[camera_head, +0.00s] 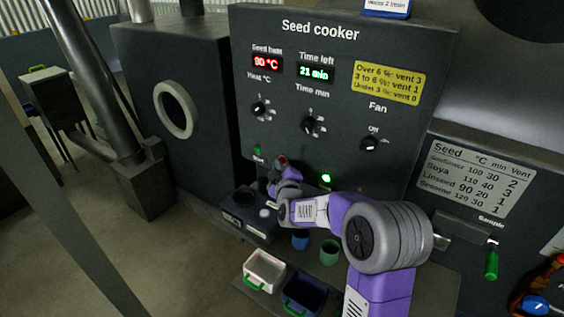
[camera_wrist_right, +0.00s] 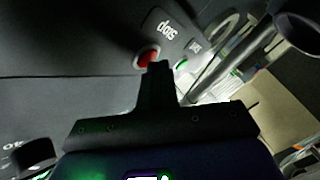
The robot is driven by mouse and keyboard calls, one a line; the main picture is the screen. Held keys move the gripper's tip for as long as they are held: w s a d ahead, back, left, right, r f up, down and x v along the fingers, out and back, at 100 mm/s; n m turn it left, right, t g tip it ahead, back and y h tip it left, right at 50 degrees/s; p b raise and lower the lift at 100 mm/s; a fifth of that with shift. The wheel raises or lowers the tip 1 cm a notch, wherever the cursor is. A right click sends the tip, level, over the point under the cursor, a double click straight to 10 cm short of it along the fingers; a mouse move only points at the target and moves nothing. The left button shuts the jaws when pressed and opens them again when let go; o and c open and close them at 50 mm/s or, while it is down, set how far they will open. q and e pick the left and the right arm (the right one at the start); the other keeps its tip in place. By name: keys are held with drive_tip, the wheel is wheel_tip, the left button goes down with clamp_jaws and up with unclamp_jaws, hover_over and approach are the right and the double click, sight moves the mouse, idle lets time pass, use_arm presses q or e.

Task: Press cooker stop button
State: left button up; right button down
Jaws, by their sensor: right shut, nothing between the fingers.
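The seed cooker panel (camera_head: 325,55) stands upright in front of me. Its red stop button (camera_head: 283,158) shows just past my right gripper (camera_head: 281,166). In the right wrist view the red stop button (camera_wrist_right: 148,57), under a label reading "Stop" upside down, is right at the tips of my right gripper (camera_wrist_right: 158,66). The shut, empty fingers cover part of the button; I cannot tell whether they touch it. The green start button (camera_head: 257,150) is to the left; it also shows in the wrist view (camera_wrist_right: 181,64). My left gripper is not in view.
Heat, time and fan knobs (camera_head: 370,143) sit on the panel above. A green lamp (camera_head: 326,178) is lit right of my gripper. Below are a blue cup (camera_head: 300,240), a green cup (camera_head: 329,252), a white tray (camera_head: 263,268) and a dark blue tray (camera_head: 304,293).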

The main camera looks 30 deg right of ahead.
drive_tip(key=shift+d, duration=0.2)
drive_tip(key=shift+a, duration=0.15)
idle(0.3)
drive_tip(key=shift+s+a, duration=0.3)
drive_tip(key=shift+a, duration=0.35)
drive_tip(key=a, duration=0.1)
drive_tip(key=s+a, duration=0.1)
drive_tip(key=a, duration=0.1)
drive_tip(key=s+a+p, duration=0.1)
drive_tip(key=shift+a, duration=0.35)
idle(0.7)
